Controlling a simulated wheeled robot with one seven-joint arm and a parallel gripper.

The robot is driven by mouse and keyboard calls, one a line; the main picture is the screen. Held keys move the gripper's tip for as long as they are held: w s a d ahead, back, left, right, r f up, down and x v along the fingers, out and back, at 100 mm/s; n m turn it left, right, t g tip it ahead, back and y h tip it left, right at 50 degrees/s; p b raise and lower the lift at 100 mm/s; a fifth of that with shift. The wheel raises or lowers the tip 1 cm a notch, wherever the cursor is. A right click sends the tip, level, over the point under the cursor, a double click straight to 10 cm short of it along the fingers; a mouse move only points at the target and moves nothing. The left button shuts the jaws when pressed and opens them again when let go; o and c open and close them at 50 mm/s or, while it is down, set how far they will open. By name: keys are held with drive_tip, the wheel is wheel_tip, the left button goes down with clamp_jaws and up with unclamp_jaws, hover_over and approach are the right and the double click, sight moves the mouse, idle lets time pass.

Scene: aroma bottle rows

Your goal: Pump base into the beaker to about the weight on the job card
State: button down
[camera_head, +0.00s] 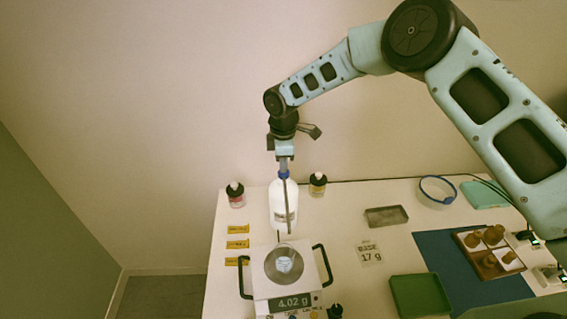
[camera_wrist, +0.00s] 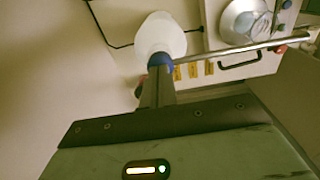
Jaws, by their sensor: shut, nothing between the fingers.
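A white pump bottle (camera_head: 283,207) with a blue collar stands on the table behind the scale. Its metal spout reaches toward the beaker (camera_head: 284,264), which sits on the round plate of the scale (camera_head: 264,291). The scale display reads 4.02 g. The job card (camera_head: 369,254) reads base 17 g. My gripper (camera_head: 284,160) is shut and empty, directly above the pump head. In the wrist view the bottle (camera_wrist: 161,35) lies beyond my fingers (camera_wrist: 157,92), and the beaker (camera_wrist: 245,20) is at upper right. Whether my fingertips touch the pump head is unclear.
Two small dropper bottles (camera_head: 236,195) (camera_head: 318,184) flank the pump bottle. Yellow labels (camera_head: 238,244) lie at left. At right are a grey tray (camera_head: 386,216), a green tray (camera_head: 420,296), a blue ring (camera_head: 437,190) and a wooden box (camera_head: 490,250) of brown-topped pieces.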

wheel_tip(320, 180, up, 14)
drive_tip(key=b, duration=0.3)
drive_tip(key=shift+f, duration=0.1)
drive_tip(key=s+a+r+m+b, duration=0.1)
drive_tip(key=s+r+m+b, duration=0.15)
drive_tip(key=s, duration=0.85)
drive_tip(key=s+d+f+m+b, duration=0.1)
drive_tip(key=s+d+m, duration=0.1)
drive_tip(key=s, duration=0.7)
drive_tip(key=s+d+f+m+b, duration=0.2)
drive_tip(key=s+d, duration=0.3)
drive_tip(key=s, duration=0.4)
drive_tip(key=s+d+f+m+b, duration=0.2)
drive_tip(key=s+d+m, duration=0.1)
drive_tip(key=s, duration=0.6)
drive_tip(key=shift+s+d+f+m+y, duration=0.15)
drive_tip(key=shift+d+f+m+y, duration=0.15)
drive_tip(key=shift+d, duration=0.4)
